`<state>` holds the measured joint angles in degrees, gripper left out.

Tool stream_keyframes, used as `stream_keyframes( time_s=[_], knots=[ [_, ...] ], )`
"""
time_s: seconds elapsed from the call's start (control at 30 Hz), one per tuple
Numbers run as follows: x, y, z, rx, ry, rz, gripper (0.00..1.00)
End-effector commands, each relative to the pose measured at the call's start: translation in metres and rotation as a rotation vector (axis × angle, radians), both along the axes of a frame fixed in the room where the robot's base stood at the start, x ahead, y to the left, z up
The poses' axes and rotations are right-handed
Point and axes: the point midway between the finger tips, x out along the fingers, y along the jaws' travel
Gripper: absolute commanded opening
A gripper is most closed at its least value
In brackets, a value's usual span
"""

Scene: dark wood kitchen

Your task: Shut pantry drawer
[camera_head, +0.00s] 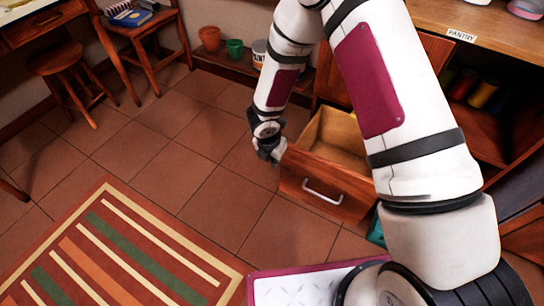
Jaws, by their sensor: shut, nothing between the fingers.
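The pantry drawer (318,187) is a light wooden drawer with a reddish-brown front and a pale bar handle. It stands pulled out from the cabinet in the camera_head view, right of centre, and the part of its inside that I see looks empty. My gripper (272,158) is shut and empty at the drawer's left front corner. I cannot tell whether it touches the wood. My arm hides part of the drawer's right side and the cabinet behind it.
A "PANTRY" label (461,35) is on the counter edge, above an open shelf with coloured items (481,94). Pots (210,38) stand by the back wall. A striped rug (120,250) lies at the lower left. The tiled floor (165,150) left of the drawer is clear.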

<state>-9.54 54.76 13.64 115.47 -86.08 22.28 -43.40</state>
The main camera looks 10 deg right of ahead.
Motion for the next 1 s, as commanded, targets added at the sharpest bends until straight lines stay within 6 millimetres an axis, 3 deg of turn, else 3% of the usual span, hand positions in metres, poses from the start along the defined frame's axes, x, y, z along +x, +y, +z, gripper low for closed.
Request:
stream_keyframes(
  time_s=[0.03,0.1,0.4,1.0],
  knots=[
    [0.002,-0.002,-0.014,0.000,0.001,-0.001,0.00],
    [0.007,-0.006,-0.021,0.000,0.000,-0.005,0.00],
    [0.033,-0.024,-0.016,0.002,-0.001,-0.004,0.00],
    [0.039,-0.029,-0.015,0.001,0.000,-0.003,0.00]
  ],
)
